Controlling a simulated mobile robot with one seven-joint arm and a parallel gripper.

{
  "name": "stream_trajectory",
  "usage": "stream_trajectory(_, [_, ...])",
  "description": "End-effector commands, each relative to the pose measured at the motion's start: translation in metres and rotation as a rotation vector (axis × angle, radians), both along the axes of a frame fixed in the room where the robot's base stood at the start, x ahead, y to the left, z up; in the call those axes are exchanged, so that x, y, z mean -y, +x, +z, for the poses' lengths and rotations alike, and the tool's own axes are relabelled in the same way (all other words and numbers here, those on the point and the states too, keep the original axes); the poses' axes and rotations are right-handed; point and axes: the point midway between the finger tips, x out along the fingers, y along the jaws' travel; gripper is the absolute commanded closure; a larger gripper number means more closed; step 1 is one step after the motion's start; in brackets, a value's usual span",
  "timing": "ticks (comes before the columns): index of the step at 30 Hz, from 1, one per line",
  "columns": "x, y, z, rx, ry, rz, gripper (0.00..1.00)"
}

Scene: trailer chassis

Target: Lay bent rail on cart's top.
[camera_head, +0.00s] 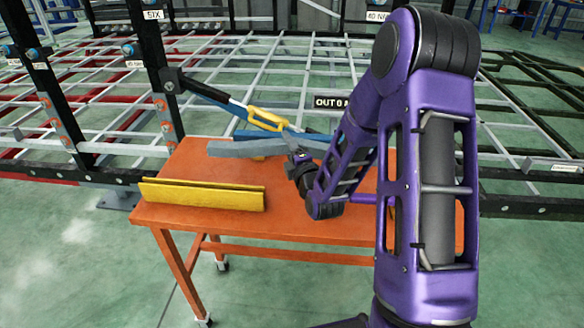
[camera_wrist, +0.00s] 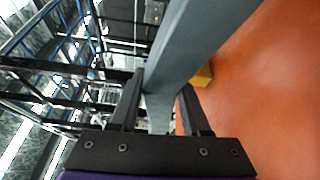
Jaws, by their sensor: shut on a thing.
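A grey-blue bent rail (camera_head: 245,149) is over the back of the orange cart's top (camera_head: 300,217) in the head view. My gripper (camera_head: 298,158) is at the rail's right part, with my purple arm reaching in from the right. In the wrist view the rail (camera_wrist: 200,40) passes between the two fingers of my gripper (camera_wrist: 161,88), which is shut on it. The cart's orange top (camera_wrist: 270,90) fills the right of that view. Whether the rail touches the top, I cannot tell.
A yellow angled rail (camera_head: 205,195) lies along the cart's front left. A yellow block (camera_wrist: 203,75) shows beside the held rail in the wrist view. A black post (camera_head: 155,70) and a white frame lattice stand behind the cart. The top's front middle is clear.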

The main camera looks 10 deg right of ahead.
Motion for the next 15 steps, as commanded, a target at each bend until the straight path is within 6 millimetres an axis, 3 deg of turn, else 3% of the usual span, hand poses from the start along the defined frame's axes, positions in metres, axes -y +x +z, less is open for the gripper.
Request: stream_trajectory(15, [0.000, 0.001, -0.055, 0.005, 0.002, -0.001, 1.00])
